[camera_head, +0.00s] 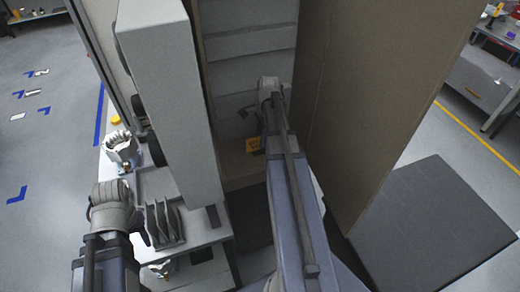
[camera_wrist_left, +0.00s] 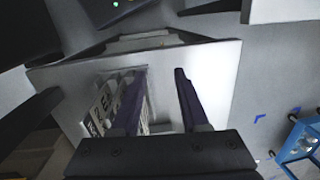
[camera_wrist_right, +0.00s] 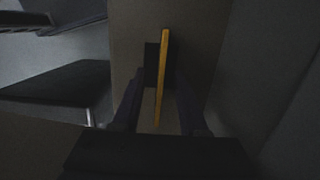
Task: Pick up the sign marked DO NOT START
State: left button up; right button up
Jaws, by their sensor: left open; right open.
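An orange-yellow sign (camera_head: 253,145) stands low inside the tall cabinet in the head view, partly hidden by my right arm. Its lettering is too small to read. In the right wrist view it is a thin upright orange strip (camera_wrist_right: 163,62), seen nearly edge-on, between the open fingers of my right gripper (camera_wrist_right: 158,82). A dark block shows behind it. I cannot tell whether the fingers touch the sign. My left gripper (camera_wrist_left: 157,75) is open over the white bench at the left, outside the cabinet.
The cabinet's brown side panel (camera_head: 385,90) stands close to the right of my right arm; a grey upright housing (camera_head: 170,80) is on its left. A dark finned rack (camera_head: 163,222) sits on the white bench (camera_head: 205,238). A dark mat (camera_head: 435,225) lies on the floor at right.

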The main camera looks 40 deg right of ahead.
pick_arm(q)
jog(key=shift+f+b, duration=0.5)
jog(key=shift+f, duration=0.55)
pick_arm(e)
jog(key=shift+a+f, duration=0.1)
jog(key=shift+f, duration=0.95)
pick_arm(q)
jog(key=shift+f, duration=0.25)
pick_arm(e)
jog(key=shift+f, duration=0.25)
jog(key=shift+c, duration=0.2)
grip_shut()
